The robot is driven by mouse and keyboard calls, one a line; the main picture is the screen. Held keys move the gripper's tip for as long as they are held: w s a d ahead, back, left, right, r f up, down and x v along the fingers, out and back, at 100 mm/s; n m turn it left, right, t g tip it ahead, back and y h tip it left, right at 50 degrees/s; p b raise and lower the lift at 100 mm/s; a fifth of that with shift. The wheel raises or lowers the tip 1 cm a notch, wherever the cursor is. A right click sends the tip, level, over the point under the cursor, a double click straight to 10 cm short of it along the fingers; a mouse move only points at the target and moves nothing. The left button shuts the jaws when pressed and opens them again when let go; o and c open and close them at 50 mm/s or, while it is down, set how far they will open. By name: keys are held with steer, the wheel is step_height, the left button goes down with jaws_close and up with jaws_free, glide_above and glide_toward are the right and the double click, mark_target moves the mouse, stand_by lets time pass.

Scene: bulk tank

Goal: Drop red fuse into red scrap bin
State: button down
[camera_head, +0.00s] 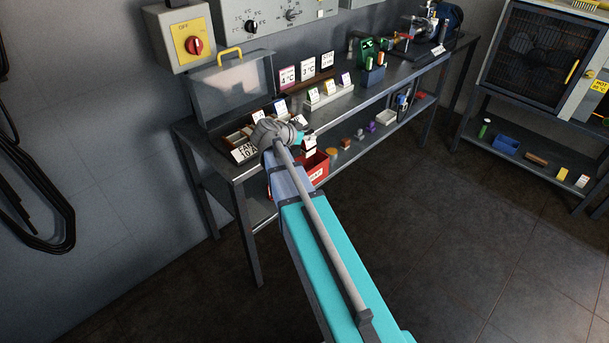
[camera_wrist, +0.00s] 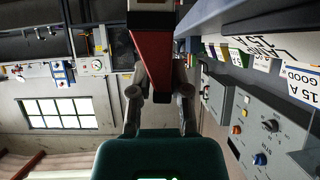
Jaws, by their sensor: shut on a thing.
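My gripper (camera_wrist: 160,85) is shut on the red fuse (camera_wrist: 152,55), which lies between its fingers in the wrist view. The fuse shows a red body with a dark band and a pale end at the top of that view. In the head view my gripper (camera_head: 300,138) is at the front edge of the bench, beside and above the red scrap bin (camera_head: 317,166). The arm partly covers the bin, and its inside is mostly hidden. I cannot make out the fuse in the head view.
The grey bench (camera_head: 237,172) carries label cards, an open-lidded box (camera_head: 232,92) and a green holder (camera_head: 372,75). A mesh-doored cabinet (camera_head: 537,50) stands at right. The floor in front is clear.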

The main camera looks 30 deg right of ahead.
mark_target(303, 149)
steer(key=shift+f, duration=0.2)
steer(key=shift+f+b, duration=2.85)
steer(key=shift+b, duration=0.15)
steer(key=c, duration=0.5)
jaws_free()
steer(key=shift+r, duration=0.2)
